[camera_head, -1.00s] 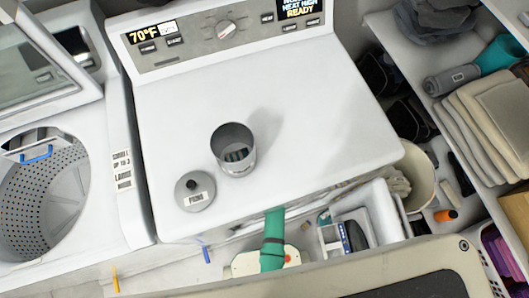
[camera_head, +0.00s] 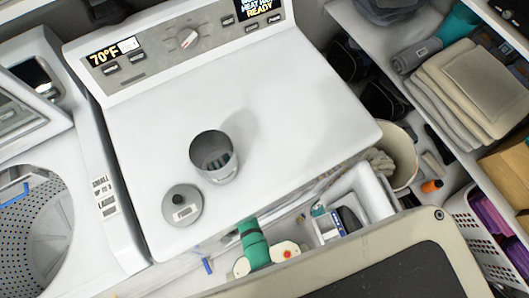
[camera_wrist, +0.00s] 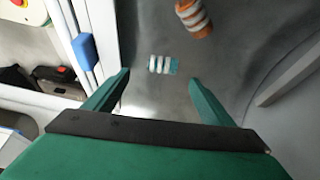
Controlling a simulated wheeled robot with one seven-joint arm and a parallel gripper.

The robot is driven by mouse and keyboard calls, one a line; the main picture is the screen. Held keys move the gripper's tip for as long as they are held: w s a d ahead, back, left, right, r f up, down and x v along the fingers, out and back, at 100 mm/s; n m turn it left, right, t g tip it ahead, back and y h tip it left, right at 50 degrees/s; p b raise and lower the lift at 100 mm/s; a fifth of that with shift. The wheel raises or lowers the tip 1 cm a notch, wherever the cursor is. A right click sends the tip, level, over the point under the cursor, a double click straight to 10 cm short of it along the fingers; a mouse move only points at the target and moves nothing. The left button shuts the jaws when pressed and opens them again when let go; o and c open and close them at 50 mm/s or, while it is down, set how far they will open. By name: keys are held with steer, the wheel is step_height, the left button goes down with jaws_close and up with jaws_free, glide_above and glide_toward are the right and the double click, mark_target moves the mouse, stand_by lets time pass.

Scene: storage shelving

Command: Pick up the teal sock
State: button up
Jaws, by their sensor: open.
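In the wrist view, a small teal-and-white striped roll, which looks like the teal sock (camera_wrist: 163,65), lies on a grey surface. My gripper (camera_wrist: 158,78) is open, its two green fingers spread to either side of the sock in the picture. The sock appears just beyond the fingertips, and nothing is held. I cannot tell the exact gap in depth. An orange-and-white striped roll (camera_wrist: 195,17) lies farther up and right. I cannot make out the teal sock in the head view.
A blue handle (camera_wrist: 85,50) on white bars stands close left of my gripper. A curved grey edge (camera_wrist: 290,75) is at right. In the head view, an open grey canister (camera_head: 213,157) and its lid (camera_head: 182,206) sit on a white machine top (camera_head: 300,110). Shelving is at right.

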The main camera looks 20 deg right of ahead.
steer(key=shift+x, duration=3.8)
steer(key=shift+w+a, duration=0.1)
steer(key=shift+w, duration=0.1)
steer(key=c, duration=1.1)
